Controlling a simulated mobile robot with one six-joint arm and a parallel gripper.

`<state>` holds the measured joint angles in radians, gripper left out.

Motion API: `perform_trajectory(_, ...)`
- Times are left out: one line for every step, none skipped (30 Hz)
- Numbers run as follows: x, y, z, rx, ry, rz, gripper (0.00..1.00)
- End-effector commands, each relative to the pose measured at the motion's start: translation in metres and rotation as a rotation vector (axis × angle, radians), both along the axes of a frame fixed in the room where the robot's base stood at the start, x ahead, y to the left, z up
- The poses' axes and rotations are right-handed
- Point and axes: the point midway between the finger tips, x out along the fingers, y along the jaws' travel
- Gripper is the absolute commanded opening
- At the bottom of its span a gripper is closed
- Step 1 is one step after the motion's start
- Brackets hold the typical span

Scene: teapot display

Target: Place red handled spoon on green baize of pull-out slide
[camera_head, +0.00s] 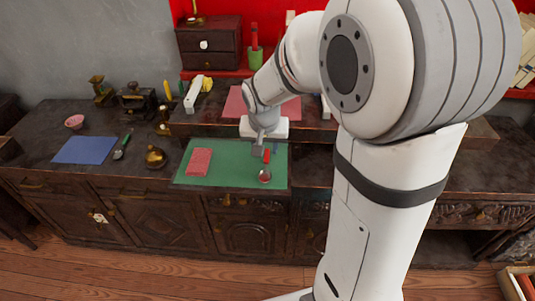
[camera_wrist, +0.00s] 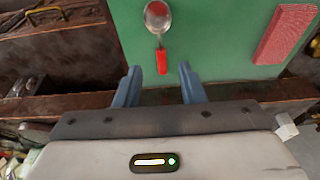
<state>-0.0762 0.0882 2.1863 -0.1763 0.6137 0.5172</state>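The red-handled spoon (camera_head: 265,176) lies on the green baize (camera_head: 230,168) of the pull-out slide, near its right side in the head view. Its metal bowl and red handle also show in the wrist view (camera_wrist: 162,60), flat against the green. My gripper (camera_wrist: 159,69) is open, with its two blue-grey fingers well apart on either side of the handle's end. Neither finger touches the handle. In the head view my gripper (camera_head: 262,148) is at the back edge of the baize, by the handle's end; its fingers are hard to make out there.
A red patterned block (camera_head: 200,162) lies on the left of the baize. A brass pot (camera_head: 155,157), a green-handled spoon (camera_head: 121,148) and a blue cloth (camera_head: 84,150) are further left. A raised shelf with a pink mat (camera_head: 236,103) stands behind. The baize between block and spoon is clear.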

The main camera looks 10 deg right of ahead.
Motion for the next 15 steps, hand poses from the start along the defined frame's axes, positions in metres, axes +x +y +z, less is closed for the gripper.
perform_trajectory(-0.002, 0.001, 0.011, 0.001, -0.005, 0.0, 0.36)
perform_trajectory(-0.003, 0.001, 0.015, 0.001, -0.004, 0.0, 0.36)
perform_trajectory(-0.005, 0.002, 0.02, 0.001, -0.004, 0.0, 0.36)
perform_trajectory(-0.005, 0.002, 0.024, 0.001, -0.004, 0.0, 0.36)
perform_trajectory(-0.006, 0.002, 0.027, 0.0, -0.003, -0.001, 0.36)
perform_trajectory(-0.007, 0.002, 0.03, 0.001, -0.002, -0.001, 0.36)
perform_trajectory(-0.008, 0.002, 0.031, 0.001, -0.002, -0.001, 0.36)
perform_trajectory(-0.01, 0.002, 0.033, 0.0, -0.001, 0.001, 0.36)
perform_trajectory(-0.014, 0.002, 0.036, -0.001, 0.0, 0.006, 0.36)
perform_trajectory(-0.018, 0.001, 0.038, -0.001, 0.002, 0.012, 0.36)
perform_trajectory(-0.024, 0.0, 0.04, -0.001, 0.006, 0.02, 0.36)
perform_trajectory(-0.035, -0.001, 0.044, -0.001, 0.01, 0.035, 0.36)
perform_trajectory(-0.045, -0.003, 0.047, -0.002, 0.015, 0.051, 0.36)
perform_trajectory(-0.056, -0.004, 0.05, -0.003, 0.02, 0.068, 0.36)
perform_trajectory(-0.072, -0.006, 0.053, -0.003, 0.029, 0.094, 0.36)
